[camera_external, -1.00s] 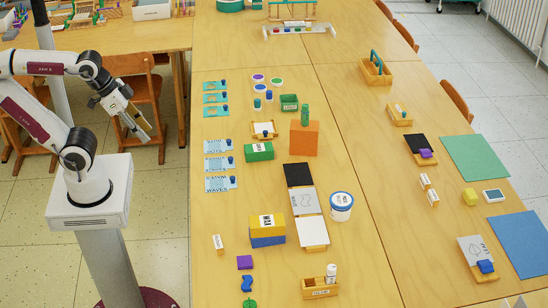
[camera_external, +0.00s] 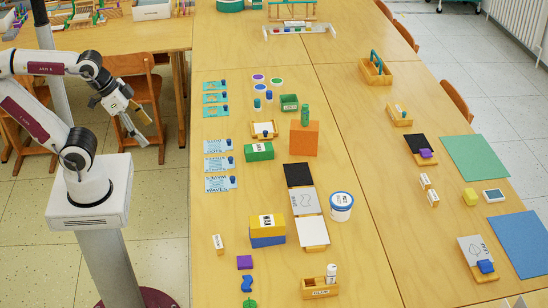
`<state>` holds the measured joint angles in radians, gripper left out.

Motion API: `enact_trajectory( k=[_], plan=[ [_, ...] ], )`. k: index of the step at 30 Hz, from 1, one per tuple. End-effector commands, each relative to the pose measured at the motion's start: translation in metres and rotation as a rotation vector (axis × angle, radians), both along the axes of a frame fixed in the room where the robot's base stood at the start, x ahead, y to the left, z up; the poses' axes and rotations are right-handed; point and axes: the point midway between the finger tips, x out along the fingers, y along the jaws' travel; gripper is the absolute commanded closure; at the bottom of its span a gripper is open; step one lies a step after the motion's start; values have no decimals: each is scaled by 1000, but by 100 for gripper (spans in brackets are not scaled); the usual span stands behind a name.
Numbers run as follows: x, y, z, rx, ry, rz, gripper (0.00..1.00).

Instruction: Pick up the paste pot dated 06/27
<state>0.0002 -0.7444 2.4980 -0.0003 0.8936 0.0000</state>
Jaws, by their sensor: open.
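A white tub with a blue band and a dark label (camera_external: 341,206) stands upright on the table, right of the white drawing cards. It looks like a paste pot, but its print is too small to read, so I cannot tell whether it is dated 06/27. A small white bottle (camera_external: 331,271) stands in a wooden holder (camera_external: 319,290) at the front. My gripper (camera_external: 142,128) is open and empty. It hangs in the air left of the table, well apart from the tub, with its fingers pointing down and right.
A yellow box on a blue box (camera_external: 266,224) stands left of the tub. Farther back are a green box (camera_external: 259,151), an orange block (camera_external: 304,139) and blue cards (camera_external: 220,165) at the left edge. A wooden chair (camera_external: 140,90) is behind my gripper. Bare table lies right of the tub.

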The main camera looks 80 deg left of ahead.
Motion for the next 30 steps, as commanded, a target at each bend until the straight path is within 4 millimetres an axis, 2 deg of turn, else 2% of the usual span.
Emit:
enact_trajectory(
  k=[5,8,21,30],
  plan=[
    [15,-2,2,-3,-14,-4,27],
    [31,-3,4,-6,-30,-6,27],
    [127,-12,7,-22,-133,-18,27],
    [192,-20,-1,-32,-204,-22,27]
  ],
)
